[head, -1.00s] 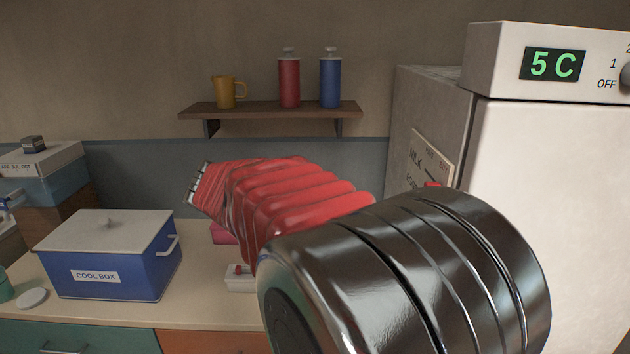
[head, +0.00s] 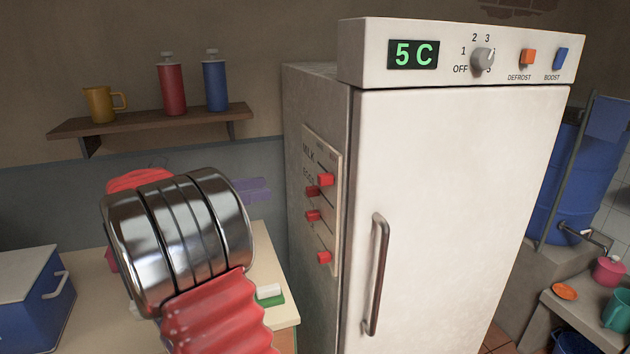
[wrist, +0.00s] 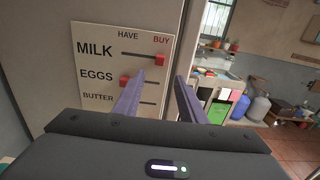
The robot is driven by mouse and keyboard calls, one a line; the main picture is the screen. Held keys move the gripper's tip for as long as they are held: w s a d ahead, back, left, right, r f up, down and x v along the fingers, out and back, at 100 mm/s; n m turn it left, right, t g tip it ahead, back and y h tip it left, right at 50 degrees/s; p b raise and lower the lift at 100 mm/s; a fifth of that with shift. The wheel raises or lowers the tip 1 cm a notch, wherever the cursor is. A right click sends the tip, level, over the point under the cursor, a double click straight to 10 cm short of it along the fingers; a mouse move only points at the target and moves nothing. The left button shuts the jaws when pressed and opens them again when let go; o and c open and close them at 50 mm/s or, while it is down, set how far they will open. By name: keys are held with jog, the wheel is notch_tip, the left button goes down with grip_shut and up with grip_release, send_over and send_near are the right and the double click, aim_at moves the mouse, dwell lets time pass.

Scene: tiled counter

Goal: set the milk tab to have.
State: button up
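The list board (head: 335,215) is on the left side of the fridge and also shows in the wrist view (wrist: 88,35). Its columns read HAVE on the left and BUY on the right. The red milk tab (wrist: 160,60) is at the BUY end of its slot; it also shows in the head view (head: 325,180). The red eggs tab (wrist: 125,82) is at the HAVE end. My gripper (wrist: 160,75) is open and empty, its two purple fingers apart, in front of the board. In the head view its fingers (head: 254,190) point toward the board, apart from it. The butter row is partly hidden by a finger.
The fridge (head: 450,190) has a front handle (head: 376,275) and a top control panel. A shelf (head: 155,122) with a mug and two bottles is on the wall at left. A blue cool box (head: 35,305) stands on the counter. A green-and-white block (head: 270,294) lies near the counter's edge.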

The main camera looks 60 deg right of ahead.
aim_at(318, 180)
jog(key=x, duration=1.3)
jog(key=shift+s+d, duration=0.25)
jog(key=shift+d, duration=0.05)
jog(key=shift+f, duration=0.1)
jog(key=shift+c, duration=0.2)
grip_shut()
